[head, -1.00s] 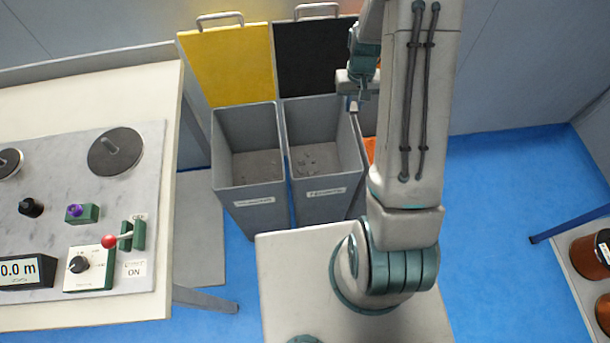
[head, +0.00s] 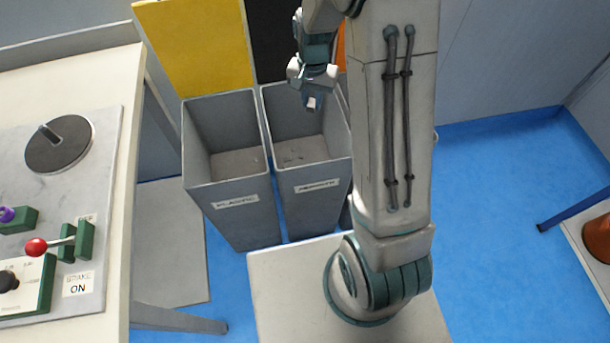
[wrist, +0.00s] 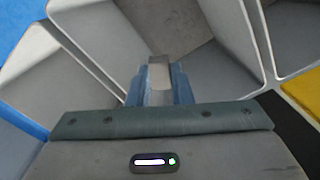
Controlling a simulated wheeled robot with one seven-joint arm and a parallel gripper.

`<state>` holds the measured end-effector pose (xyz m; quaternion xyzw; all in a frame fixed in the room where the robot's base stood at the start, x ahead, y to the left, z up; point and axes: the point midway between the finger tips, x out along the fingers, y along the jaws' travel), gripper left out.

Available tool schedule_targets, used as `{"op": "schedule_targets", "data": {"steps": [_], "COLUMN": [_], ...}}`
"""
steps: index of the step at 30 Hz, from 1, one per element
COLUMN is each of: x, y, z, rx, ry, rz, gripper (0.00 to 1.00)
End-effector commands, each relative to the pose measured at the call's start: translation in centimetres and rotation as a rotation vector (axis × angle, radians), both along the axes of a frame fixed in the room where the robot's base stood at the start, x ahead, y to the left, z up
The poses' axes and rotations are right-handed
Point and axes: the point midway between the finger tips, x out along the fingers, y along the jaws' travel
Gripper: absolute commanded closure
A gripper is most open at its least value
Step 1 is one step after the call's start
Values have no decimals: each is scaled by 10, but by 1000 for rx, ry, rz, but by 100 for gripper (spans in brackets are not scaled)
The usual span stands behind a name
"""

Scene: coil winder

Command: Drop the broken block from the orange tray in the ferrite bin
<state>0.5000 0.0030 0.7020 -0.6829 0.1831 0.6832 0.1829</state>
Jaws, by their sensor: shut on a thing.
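My gripper (head: 311,98) hangs over the open mouth of the middle grey bin, the ferrite bin (head: 312,208), whose label is blurred but looks like FERRITE. It is shut on a small grey block (wrist: 159,74), which shows between the blue fingers (wrist: 160,92) in the wrist view. The block's broken side cannot be made out. Below it in the wrist view are grey bin walls and a bin floor. A few small dark scraps lie on the ferrite bin's floor. The orange tray is not in view.
The plastic bin (head: 235,212) stands left of the ferrite bin, with a yellow lid (head: 195,45) behind it. A black lid (head: 268,40) is behind the ferrite bin. My arm hides most of another bin at right. A bench (head: 118,230) with controls is at left.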

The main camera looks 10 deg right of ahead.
Motion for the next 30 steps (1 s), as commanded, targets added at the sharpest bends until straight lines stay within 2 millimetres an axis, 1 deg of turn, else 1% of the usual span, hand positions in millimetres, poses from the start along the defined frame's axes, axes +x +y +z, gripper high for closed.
{"op": "schedule_targets", "data": {"steps": [1,9,13,21,22,24,30], "x": [0,0,0,0,0,0,0], "y": [0,0,0,0,0,0,0], "z": [-10,-42,-48,-48,-48,-48,-48], "rx": [0,0,1,0,0,0,0], "ry": [1,0,0,0,0,0,0], "rz": [0,1,1,1,1,1,1], "gripper": [100,100,100,100,72,55,55]}}
